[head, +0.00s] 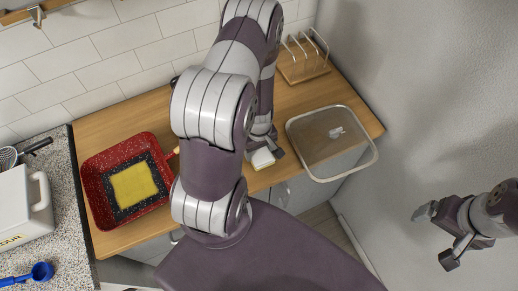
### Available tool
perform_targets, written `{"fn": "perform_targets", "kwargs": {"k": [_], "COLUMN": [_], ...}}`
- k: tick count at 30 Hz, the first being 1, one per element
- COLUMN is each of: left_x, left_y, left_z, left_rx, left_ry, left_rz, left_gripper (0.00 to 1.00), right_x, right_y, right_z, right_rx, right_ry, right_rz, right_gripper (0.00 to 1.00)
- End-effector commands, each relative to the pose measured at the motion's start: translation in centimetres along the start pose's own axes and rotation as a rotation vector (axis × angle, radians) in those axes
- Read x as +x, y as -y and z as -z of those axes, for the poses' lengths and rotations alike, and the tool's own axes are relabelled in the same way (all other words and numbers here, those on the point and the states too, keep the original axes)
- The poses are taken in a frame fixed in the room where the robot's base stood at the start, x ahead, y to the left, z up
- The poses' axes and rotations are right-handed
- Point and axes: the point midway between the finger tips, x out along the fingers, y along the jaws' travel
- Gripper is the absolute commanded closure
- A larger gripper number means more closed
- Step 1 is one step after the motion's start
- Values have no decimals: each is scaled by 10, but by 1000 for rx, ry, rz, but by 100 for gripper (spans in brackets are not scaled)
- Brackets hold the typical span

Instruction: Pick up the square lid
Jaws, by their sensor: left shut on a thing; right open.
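The square lid (318,150) is clear, with a grey rim, rounded corners and a small pale knob or vent in its middle. It lies at the right end of the wooden counter and extends past the front edge. My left gripper (277,152) is at the lid's left edge, shut on it; my arm hides part of the grip. A white block-like part shows by the gripper; I cannot tell what it is. My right gripper (432,238) is open and empty, to the lower right of the lid, near the grey wall.
A red speckled square pan (93,178) with a yellow square inside stands on the wooden counter (100,130) at left. A wooden rack (303,70) stands behind the lid. A speckled worktop at far left holds a white container (22,205) and a blue scoop (41,271).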

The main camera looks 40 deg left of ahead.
Motion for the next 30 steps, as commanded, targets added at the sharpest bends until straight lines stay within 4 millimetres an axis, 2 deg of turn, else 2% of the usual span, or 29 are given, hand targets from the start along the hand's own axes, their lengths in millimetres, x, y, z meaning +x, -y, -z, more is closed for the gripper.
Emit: {"fn": "perform_targets", "kwargs": {"k": [5,6,8,9,16,20,23,30], "left_x": [4,4,2,2,2,-8,-29,-96], "left_y": [0,0,0,0,0,0,0,0], "left_z": [0,0,0,0,0,0,0,0], "left_rx": [0,0,0,0,0,0,0,0], "left_ry": [1,0,0,0,0,0,0,0], "left_rz": [0,0,0,0,0,0,0,0], "left_gripper": [64,28,8,6,6,6,6,6], "right_x": [3,4,2,2,2,-4,-12,-49], "right_y": [0,0,0,0,0,0,0,0], "right_z": [0,0,0,0,0,0,1,6], "right_rx": [0,0,0,0,0,0,0,0], "right_ry": [0,0,0,0,0,0,0,0], "right_rz": [0,0,0,0,0,0,0,0], "right_gripper": [6,6,6,6,6,6,6,6]}}
